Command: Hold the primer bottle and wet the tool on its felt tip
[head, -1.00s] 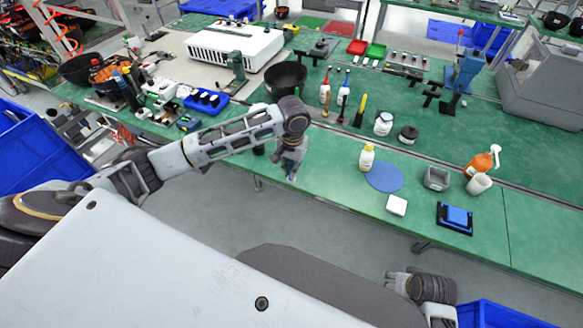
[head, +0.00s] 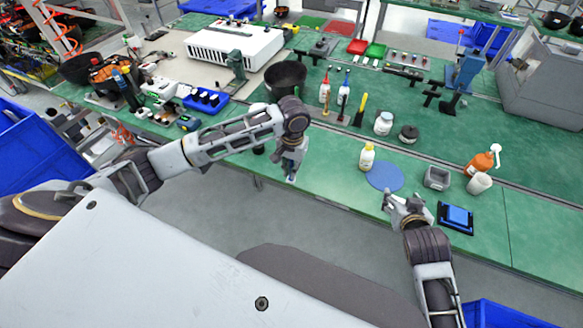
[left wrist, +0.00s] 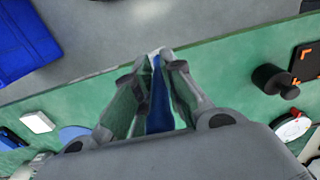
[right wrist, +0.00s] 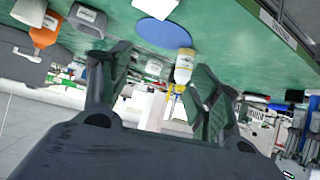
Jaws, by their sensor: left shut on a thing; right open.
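A small white bottle with a yellow cap (head: 367,157) stands upright on the green bench beside a round blue mat (head: 384,177); its label is too small to read. It also shows in the right wrist view (right wrist: 183,70), beyond and between the fingers. My right gripper (head: 388,200) is open and empty at the near side of the mat, apart from the bottle. My left gripper (head: 291,176) is shut on a slim blue tool (left wrist: 157,100) near the bench's front edge. Most of the tool is hidden between the fingers. No felt tip can be made out.
Behind are a white jar (head: 383,123) and a black bin (head: 287,77). Green bench is clear left of the bottle.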

